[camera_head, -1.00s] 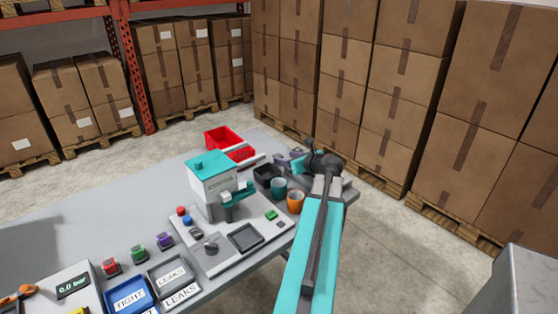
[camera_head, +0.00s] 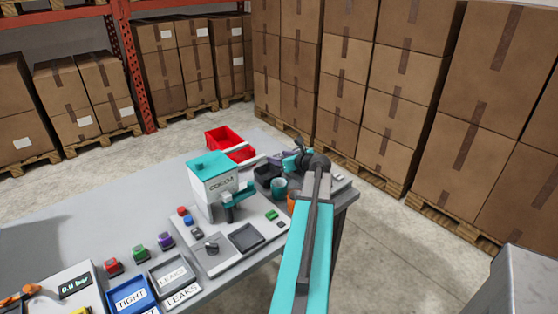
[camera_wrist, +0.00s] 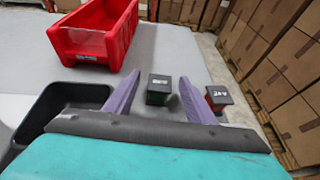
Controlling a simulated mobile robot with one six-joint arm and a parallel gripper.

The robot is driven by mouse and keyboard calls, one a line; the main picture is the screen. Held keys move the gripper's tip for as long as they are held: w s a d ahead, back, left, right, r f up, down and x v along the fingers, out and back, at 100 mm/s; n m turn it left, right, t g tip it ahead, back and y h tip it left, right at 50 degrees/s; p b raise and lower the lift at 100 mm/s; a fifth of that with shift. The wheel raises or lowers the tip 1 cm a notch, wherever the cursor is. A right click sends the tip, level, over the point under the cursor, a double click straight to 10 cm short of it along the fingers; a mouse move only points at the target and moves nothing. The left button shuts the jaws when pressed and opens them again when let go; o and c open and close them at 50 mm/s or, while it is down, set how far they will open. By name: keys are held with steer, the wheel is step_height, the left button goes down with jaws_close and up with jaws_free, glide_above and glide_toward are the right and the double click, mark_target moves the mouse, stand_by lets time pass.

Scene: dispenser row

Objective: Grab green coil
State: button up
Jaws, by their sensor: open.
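A similar block with a red side, the red coil (camera_wrist: 218,97), stands just right of the right finger. In the head view my gripper is at the far right end of the bench, largely hidden by my wrist, and the green coil there cannot be made out.
A red bin (camera_wrist: 107,41) stands ahead on the left and a black tray (camera_wrist: 67,97) is close on the left. Red, green and purple-topped pieces lie farther left on the bench (camera_head: 70,215).

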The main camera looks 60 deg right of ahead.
mark_target(280, 157)
steer(key=shift+c, duration=0.4)
steer(key=c, duration=1.1)
step_height(280, 157, up, 10)
steer(key=b, duration=0.1)
stand_by(0.4)
stand_by(0.6)
